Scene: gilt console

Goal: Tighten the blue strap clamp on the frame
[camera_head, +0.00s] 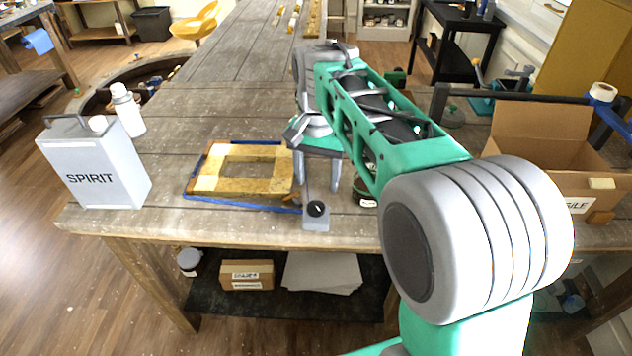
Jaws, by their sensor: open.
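The wooden frame (240,185) lies flat on the workbench, left of my gripper. It is pale wood with an open middle. The blue strap (240,203) runs around its outer edge. At the frame's front right corner is a grey clamp block (316,224) with a round black knob (317,208) marked with a light pointer. My gripper (321,188) points down just behind and above the knob, its two grey fingers apart and nothing visible between them. My arm hides part of the bench behind. Whether a finger touches the clamp cannot be told.
An open cardboard box (533,150) stands at the right. A small dark tin (364,200) sits right of my gripper. The bench (165,190) is bare between can and frame.

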